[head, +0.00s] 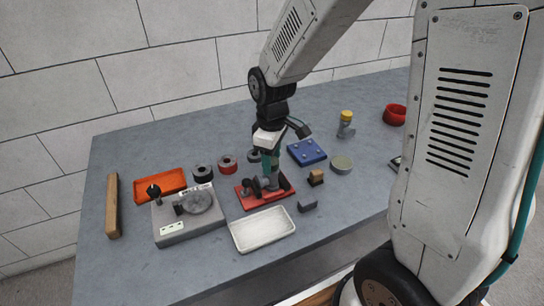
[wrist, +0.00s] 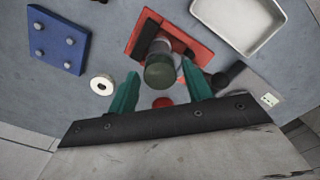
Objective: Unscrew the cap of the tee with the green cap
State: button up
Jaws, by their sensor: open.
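A tee fitting with a dark green cap (wrist: 160,74) stands on a red base plate (wrist: 195,48), and the cap faces my wrist camera. In the head view the red plate (head: 284,194) is near the middle of the table, and the tee on it is partly hidden by my gripper. My gripper (wrist: 160,70) is open, with one teal finger on each side of the cap. A gap shows between each finger and the cap; depth is hard to judge. In the head view my gripper (head: 269,167) points down over the plate.
A white tray (head: 262,248) lies in front of the plate. A grey device (head: 190,228) and orange tray (head: 150,182) are left. Black (head: 202,172) and red (head: 227,165) rolls sit behind. A blue block (head: 307,152) and yellow-capped fitting (head: 345,129) are right.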

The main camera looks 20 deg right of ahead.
jog(key=c, duration=0.9)
jog(key=n, duration=0.4)
jog(key=shift+n, duration=0.3)
jog(key=shift+c, duration=0.2)
jog(key=shift+n, duration=0.6)
jog(key=n, duration=0.3)
jog(key=shift+n, duration=0.3)
jog(key=shift+n, duration=2.2)
